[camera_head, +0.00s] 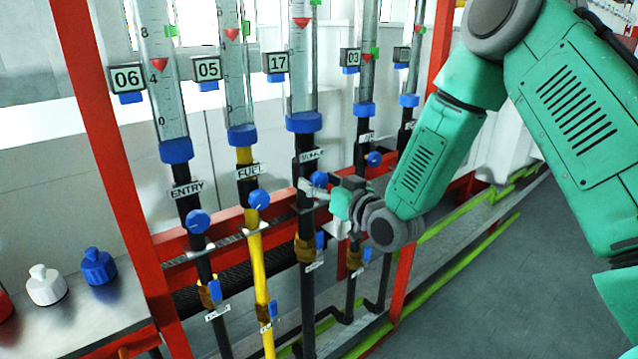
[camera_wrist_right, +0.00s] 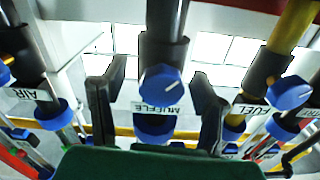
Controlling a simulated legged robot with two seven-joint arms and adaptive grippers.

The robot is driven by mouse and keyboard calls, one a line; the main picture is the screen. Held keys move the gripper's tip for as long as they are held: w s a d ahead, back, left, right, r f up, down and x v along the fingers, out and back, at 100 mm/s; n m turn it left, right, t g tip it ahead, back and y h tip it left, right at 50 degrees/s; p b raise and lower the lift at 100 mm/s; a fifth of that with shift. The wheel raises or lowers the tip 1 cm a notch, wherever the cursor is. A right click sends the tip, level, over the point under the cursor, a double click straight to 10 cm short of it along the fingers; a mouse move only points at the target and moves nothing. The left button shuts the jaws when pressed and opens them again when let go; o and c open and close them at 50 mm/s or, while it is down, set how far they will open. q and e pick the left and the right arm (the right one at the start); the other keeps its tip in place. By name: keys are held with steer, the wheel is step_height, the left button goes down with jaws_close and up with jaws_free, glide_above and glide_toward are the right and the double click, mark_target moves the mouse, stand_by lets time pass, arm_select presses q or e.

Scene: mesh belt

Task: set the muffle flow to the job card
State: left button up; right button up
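The muffle flow tube (camera_head: 303,80) stands third from the left in the head view, with a display (camera_head: 276,63) reading 17. Its red pointer sits a little below a green marker near the top edge. The blue muffle knob (camera_head: 319,178) is below the tube; in the right wrist view it (camera_wrist_right: 160,83) shows a white line, above the MUFFLE label (camera_wrist_right: 158,108). My right gripper (camera_head: 322,192) is at this knob. In the right wrist view its two dark fingers stand apart, one on each side of the knob, with gaps. My left gripper is out of view. No readable job card shows.
Entry knob (camera_head: 198,221) and fuel knob (camera_head: 259,200) sit left of the muffle line; the air label (camera_wrist_right: 22,94) shows in the wrist view. A red frame post (camera_head: 105,130) stands left. Open floor lies right.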

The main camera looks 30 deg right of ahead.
steer(key=shift+s+d, duration=0.1)
steer(key=shift+s, duration=0.15)
steer(key=s, duration=1.1)
steer(key=shift+s+d, duration=0.2)
steer(key=shift+d, duration=0.25)
steer(key=shift+f, duration=0.1)
